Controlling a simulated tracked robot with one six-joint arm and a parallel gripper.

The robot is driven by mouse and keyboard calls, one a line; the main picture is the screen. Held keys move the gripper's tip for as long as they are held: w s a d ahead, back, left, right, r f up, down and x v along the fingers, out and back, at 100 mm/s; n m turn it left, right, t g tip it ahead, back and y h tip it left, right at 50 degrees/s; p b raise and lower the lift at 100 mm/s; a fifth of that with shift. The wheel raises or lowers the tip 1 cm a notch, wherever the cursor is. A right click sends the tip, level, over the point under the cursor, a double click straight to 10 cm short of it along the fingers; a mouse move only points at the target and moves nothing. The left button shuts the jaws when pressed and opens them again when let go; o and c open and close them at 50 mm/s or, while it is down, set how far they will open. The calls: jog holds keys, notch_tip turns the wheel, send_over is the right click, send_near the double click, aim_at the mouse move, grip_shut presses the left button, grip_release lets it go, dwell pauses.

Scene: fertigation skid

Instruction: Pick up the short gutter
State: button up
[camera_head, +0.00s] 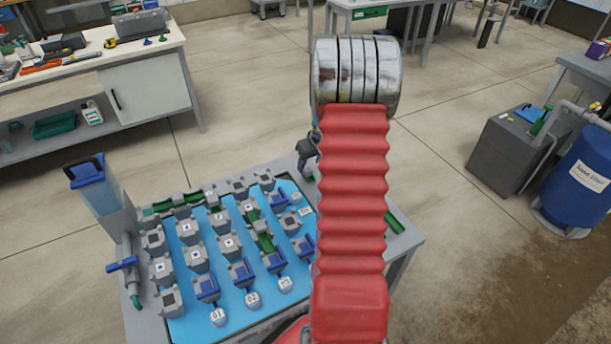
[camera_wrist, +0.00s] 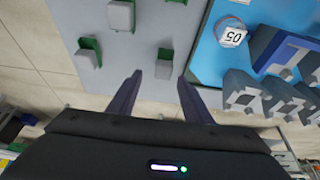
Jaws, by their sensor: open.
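My gripper (camera_wrist: 159,82) is open in the wrist view, with its two dark fingers apart and nothing held between them. A small green channel piece (camera_wrist: 165,66) lies on the grey surface just beyond and between the fingertips; it may be the short gutter, but I cannot tell for sure. In the head view, a green piece (camera_head: 394,219) shows at the right end of the skid table, partly hidden by my red arm. Longer green gutter pieces show at the back left (camera_head: 180,206) and among the blocks (camera_head: 262,230).
Other green pieces with grey blocks (camera_wrist: 89,52) lie to the left. The blue board (camera_wrist: 212,62) with blue and grey blocks (camera_wrist: 290,55) and a white tag marked 05 (camera_wrist: 232,37) is on the right. A blue drum (camera_head: 580,180) stands at far right of the head view.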

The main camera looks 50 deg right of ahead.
aim_at(307, 169)
jog(key=shift+f, duration=0.1)
jog(key=shift+a+x, duration=0.15)
jog(key=shift+x, duration=1.15)
jog(key=shift+a+x, duration=0.15)
jog(key=shift+x, duration=1.15)
jog(key=shift+c, duration=0.2)
jog(key=c, duration=1.1)
notch_tip(307, 169, up, 10)
jog(key=shift+r, duration=0.1)
